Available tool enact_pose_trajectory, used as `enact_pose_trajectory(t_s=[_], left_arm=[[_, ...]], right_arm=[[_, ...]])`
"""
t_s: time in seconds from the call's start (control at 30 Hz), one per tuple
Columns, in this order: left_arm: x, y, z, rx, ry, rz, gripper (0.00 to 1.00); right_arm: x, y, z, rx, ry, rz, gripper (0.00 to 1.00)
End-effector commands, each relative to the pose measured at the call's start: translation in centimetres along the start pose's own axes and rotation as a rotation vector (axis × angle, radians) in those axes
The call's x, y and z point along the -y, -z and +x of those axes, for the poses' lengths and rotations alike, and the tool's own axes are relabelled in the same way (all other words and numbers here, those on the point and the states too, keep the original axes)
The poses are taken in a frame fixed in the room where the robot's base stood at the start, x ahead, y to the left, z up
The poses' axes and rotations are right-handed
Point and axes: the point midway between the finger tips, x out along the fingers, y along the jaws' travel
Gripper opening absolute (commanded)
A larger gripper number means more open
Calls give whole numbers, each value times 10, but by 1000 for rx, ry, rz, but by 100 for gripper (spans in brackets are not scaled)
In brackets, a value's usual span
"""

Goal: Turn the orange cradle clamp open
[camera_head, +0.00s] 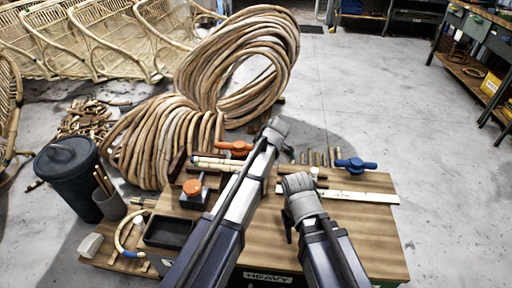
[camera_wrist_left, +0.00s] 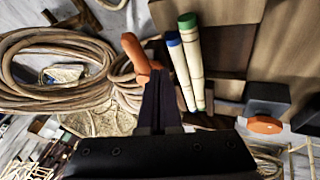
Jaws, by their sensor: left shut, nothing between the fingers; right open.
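The orange cradle clamp (camera_head: 235,147) is at the back of the bench, left of my left arm in the head view. In the left wrist view its orange lever (camera_wrist_left: 136,58) stands at the tips of my left gripper (camera_wrist_left: 160,88). The left fingers are shut with nothing between them; I cannot tell whether they touch the lever. In the head view my left forearm and wrist hide those fingers. My right gripper (camera_head: 289,230) is open and mostly hidden by its wrist, over the bench's middle, away from the clamp.
Rattan poles (camera_wrist_left: 190,65) with blue and green ends lie beside the lever. A blue clamp (camera_head: 356,164) is at the back right. An orange knob (camera_head: 192,187) sits on a dark block. A black tray (camera_head: 168,232) and a ruler (camera_head: 350,196) lie on the bench. Rattan coils stand behind.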

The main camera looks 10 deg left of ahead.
Motion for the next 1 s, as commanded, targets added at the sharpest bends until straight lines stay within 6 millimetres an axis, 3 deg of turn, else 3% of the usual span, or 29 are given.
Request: enact_pose_trajectory(t_s=[0.03,0.1,0.27,0.83,0.93,1.0], left_arm=[[-2,3,-18,0,0,1,0],[-2,2,-29,0,0,0,0],[-2,0,-45,0,-1,1,0],[-1,-1,-46,1,1,2,0],[11,4,-46,10,17,45,0],[29,12,-47,29,44,123,0]], right_arm=[[-2,-1,-17,1,-1,2,50],[-3,-2,-26,1,-2,4,50],[-4,-3,-38,2,-1,6,50],[-4,-2,-38,2,0,6,50],[-4,-2,-38,2,0,6,50],[-4,-2,-38,2,0,6,50]])
